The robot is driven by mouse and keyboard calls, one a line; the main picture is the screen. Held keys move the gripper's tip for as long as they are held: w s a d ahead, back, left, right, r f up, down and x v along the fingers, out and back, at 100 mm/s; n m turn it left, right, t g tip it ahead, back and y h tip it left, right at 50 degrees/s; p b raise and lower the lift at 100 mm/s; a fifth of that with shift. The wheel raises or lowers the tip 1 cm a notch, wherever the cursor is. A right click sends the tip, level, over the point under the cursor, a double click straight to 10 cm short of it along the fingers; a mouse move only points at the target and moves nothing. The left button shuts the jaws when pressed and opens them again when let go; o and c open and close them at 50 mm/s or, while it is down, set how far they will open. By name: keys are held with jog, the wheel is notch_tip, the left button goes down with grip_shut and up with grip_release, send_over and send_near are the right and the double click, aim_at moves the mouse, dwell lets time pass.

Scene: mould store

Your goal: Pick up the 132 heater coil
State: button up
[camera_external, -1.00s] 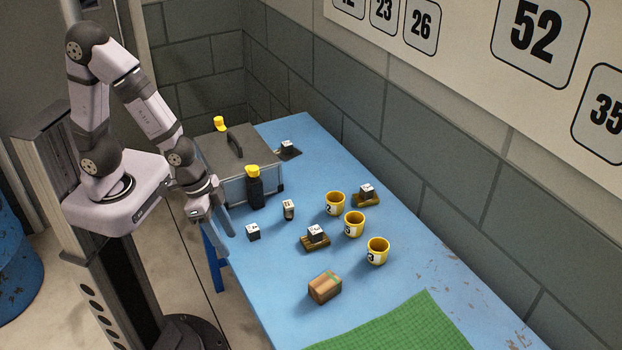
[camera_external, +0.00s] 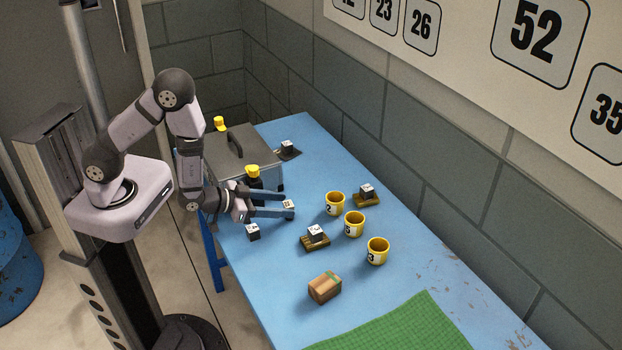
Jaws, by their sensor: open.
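Several small dark blocks with white labelled faces are on the blue table; the labels are too small to read, so I cannot tell which is the 132 heater coil. My gripper (camera_external: 283,204) is open and reaches right, low over the table. One small block (camera_external: 289,205) shows between its fingertips, mostly covered by them; I cannot tell whether they touch it. Another block (camera_external: 253,233) stands just below the gripper in the picture. Other blocks sit on a wooden pallet (camera_external: 305,243), on a second pallet (camera_external: 377,201) and on a dark plate (camera_external: 294,155).
Three yellow numbered cups (camera_external: 334,206), (camera_external: 354,226), (camera_external: 378,253) stand right of the gripper. A brown box (camera_external: 324,288) and green mat (camera_external: 400,328) lie nearer on the table (camera_external: 450,285).

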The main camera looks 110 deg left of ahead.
aim_at(286, 205)
jog(key=shift+d+f, duration=0.15)
jog(key=shift+f, duration=0.1)
jog(key=shift+p+x, duration=0.3)
jog(key=shift+x, duration=0.8)
jog(key=shift+w+a+p, duration=0.45)
jog(key=shift+a, duration=0.1)
jog(key=shift+p+x, duration=0.6)
jog(key=shift+x, duration=1.35)
jog(key=shift+a, duration=0.1)
jog(key=shift+c, duration=0.2)
jog(key=shift+r, duration=0.1)
jog(key=c, duration=1.2)
jog(key=shift+o, duration=0.2)
jog(key=shift+r, duration=0.15)
